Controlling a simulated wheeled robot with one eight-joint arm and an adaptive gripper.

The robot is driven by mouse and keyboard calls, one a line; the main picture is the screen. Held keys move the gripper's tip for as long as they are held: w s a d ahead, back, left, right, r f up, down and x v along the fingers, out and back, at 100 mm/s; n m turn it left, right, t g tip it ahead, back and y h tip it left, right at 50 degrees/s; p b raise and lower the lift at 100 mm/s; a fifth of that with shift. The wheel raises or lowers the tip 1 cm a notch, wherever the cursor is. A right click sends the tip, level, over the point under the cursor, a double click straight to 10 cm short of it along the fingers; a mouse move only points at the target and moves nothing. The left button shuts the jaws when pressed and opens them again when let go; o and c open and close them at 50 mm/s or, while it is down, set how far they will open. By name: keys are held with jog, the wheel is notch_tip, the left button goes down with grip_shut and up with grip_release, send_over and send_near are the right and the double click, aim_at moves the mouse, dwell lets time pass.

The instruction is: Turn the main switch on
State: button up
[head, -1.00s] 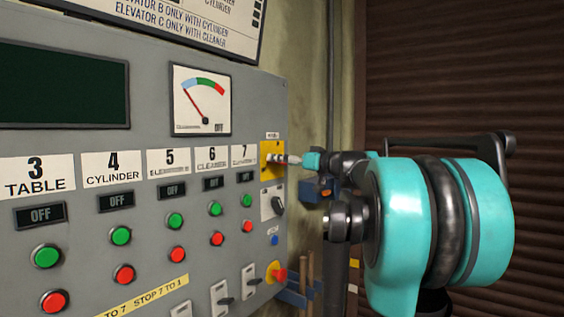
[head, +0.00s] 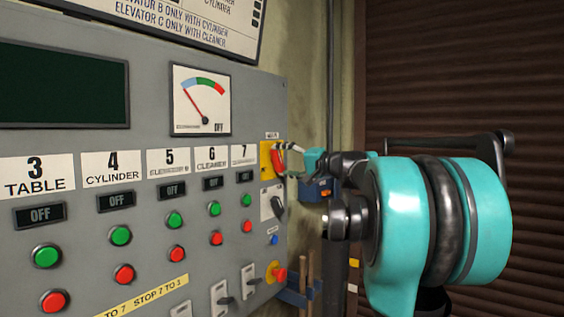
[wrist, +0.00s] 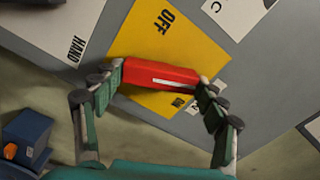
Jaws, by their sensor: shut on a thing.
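The main switch is a red handle (head: 278,159) on a yellow plate (head: 265,161) at the right edge of the grey panel. In the wrist view the red handle (wrist: 160,77) lies nearly level across the yellow plate (wrist: 142,42), with a white line along its right half. The word OFF stands above the handle; a small label, partly hidden, shows below its right part. My gripper (wrist: 160,86) has one finger at each end of the handle and is shut on it. In the head view my gripper (head: 287,160) is small and its fingers partly cover the handle.
The panel (head: 150,75) fills the left, with green and red buttons and OFF displays. A black rotary knob (head: 277,206) sits just below the switch, and a red emergency button (head: 278,273) lower down. A blue box (head: 314,190) is close beyond my gripper.

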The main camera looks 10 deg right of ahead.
jog(key=shift+m, duration=2.3)
jog(key=o, duration=1.2)
jog(key=shift+c, duration=0.2)
jog(key=shift+d, duration=0.1)
jog(key=v, duration=1.2)
